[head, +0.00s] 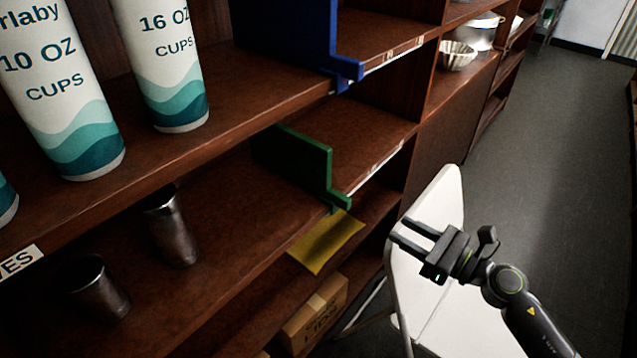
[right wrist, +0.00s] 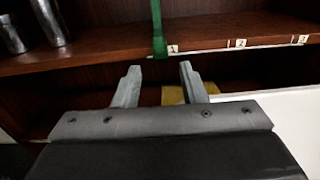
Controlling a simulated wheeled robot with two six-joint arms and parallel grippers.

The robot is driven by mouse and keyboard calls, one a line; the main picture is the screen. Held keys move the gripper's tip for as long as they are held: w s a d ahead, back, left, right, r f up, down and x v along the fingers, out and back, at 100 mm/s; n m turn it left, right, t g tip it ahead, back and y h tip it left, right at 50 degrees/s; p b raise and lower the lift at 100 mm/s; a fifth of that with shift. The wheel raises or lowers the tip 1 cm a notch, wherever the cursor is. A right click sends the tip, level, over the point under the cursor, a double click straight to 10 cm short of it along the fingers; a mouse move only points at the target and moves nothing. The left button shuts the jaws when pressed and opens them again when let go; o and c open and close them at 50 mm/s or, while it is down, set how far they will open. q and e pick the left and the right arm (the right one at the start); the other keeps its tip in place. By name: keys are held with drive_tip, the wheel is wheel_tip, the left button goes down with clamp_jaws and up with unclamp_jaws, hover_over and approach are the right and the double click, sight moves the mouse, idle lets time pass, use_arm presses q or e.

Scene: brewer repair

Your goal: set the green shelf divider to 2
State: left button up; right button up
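The green shelf divider (head: 312,160) stands upright on the middle shelf (head: 235,215), its lip hooked over the front edge. In the right wrist view the green divider (right wrist: 157,28) is just left of the label marked 1 (right wrist: 173,48). The label marked 2 (right wrist: 240,43) and the label marked 3 (right wrist: 302,39) lie farther right along that edge. My right gripper (head: 398,231) is open and empty, in front of the shelf, below and to the right of the divider. Its spread fingers (right wrist: 158,85) point toward the shelf below the divider. My left gripper is out of view.
A blue divider (head: 300,40) stands on the shelf above, near large cup sleeves (head: 165,60). Metal cups (head: 172,228) stand left of the green divider. A yellow item (head: 327,241) and a cardboard box (head: 315,312) are below. A white folding chair (head: 440,300) stands behind my right gripper.

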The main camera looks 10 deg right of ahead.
sight(343, 197)
drive_tip(key=p+x, duration=0.1)
drive_tip(key=x, duration=0.4)
drive_tip(key=p+x, duration=0.1)
drive_tip(key=x, duration=0.4)
drive_tip(key=p+x, duration=0.1)
drive_tip(key=x, duration=0.5)
drive_tip(key=shift+s+a+r+p, duration=0.1)
drive_tip(key=shift+a+r+p, duration=0.05)
drive_tip(key=shift+r+p, duration=0.2)
drive_tip(key=shift+w+a+f, duration=0.1)
drive_tip(key=shift+w+a, duration=0.3)
drive_tip(key=shift+w, duration=0.05)
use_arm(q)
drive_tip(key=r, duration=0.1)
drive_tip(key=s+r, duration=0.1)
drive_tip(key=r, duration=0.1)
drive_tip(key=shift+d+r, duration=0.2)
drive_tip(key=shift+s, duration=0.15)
use_arm(e)
clamp_jaws()
